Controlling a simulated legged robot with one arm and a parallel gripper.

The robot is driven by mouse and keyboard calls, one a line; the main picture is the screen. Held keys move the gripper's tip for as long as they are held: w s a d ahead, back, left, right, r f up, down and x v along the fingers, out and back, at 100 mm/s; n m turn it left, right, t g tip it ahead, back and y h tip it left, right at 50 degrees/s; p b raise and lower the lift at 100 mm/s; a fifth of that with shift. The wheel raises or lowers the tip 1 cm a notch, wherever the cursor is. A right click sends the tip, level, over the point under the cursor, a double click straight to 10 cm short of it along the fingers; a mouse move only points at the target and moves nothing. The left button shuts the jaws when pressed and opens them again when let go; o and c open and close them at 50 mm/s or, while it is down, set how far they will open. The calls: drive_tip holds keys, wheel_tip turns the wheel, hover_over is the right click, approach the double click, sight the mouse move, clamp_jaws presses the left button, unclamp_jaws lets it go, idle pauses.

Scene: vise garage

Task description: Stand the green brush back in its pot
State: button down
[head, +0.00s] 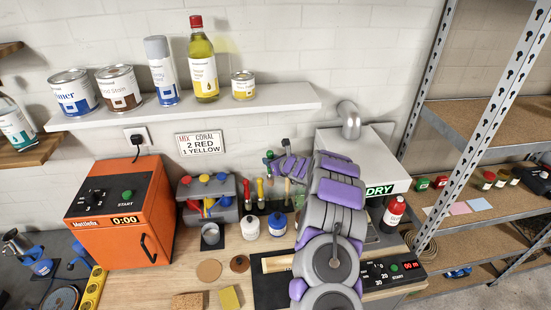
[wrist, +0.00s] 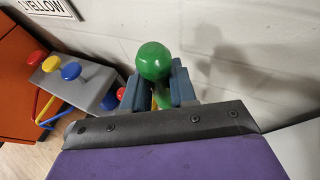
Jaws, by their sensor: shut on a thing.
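In the wrist view, the green brush (wrist: 154,62) shows as a round green knob with a green stem below it. It sits between the two blue-grey fingers of my gripper (wrist: 160,92), which is shut on it. In the head view, my gripper (head: 276,162) is above the back of the bench, with a bit of green at its tip. Below and left of it, a row of upright brushes stands in dark holders, including a red-handled one (head: 260,188) and a yellow one. My arm covers part of this row, and I cannot tell which is the green brush's pot.
A grey box with coloured knobs (head: 207,198) stands left of the row, beside an orange oven (head: 121,212). A white jar (head: 250,228) and a blue-lidded jar (head: 277,224) stand in front. A shelf (head: 190,112) with cans hangs above.

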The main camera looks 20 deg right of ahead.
sight(273, 181)
drive_tip(key=shift+s+a+f, duration=0.1)
drive_tip(key=shift+a+f, duration=0.1)
drive_tip(key=shift+f, duration=0.45)
drive_tip(key=f+b, duration=0.1)
drive_tip(key=f, duration=0.1)
drive_tip(key=d+f+b, duration=0.1)
drive_tip(key=f, duration=0.2)
drive_tip(key=shift+a+f+b, duration=0.2)
drive_tip(key=shift+f+b, duration=0.1)
drive_tip(key=shift+f, duration=0.35)
drive_tip(key=f+b, duration=0.1)
drive_tip(key=f, duration=0.1)
drive_tip(key=d+f+b, duration=0.1)
drive_tip(key=f+b, duration=0.1)
drive_tip(key=shift+f, duration=0.1)
drive_tip(key=shift+d, duration=0.1)
drive_tip(key=c, duration=1.4)
unclamp_jaws()
drive_tip(key=shift+d, duration=0.2)
drive_tip(key=o, duration=0.3)
drive_tip(key=shift+d+f, duration=0.1)
drive_tip(key=shift+d, duration=0.2)
drive_tip(key=shift+o, duration=1)
drive_tip(key=shift+a, duration=0.1)
drive_tip(key=shift+o, duration=0.4)
drive_tip(key=shift+a+r, duration=0.2)
drive_tip(key=shift+a, duration=0.25)
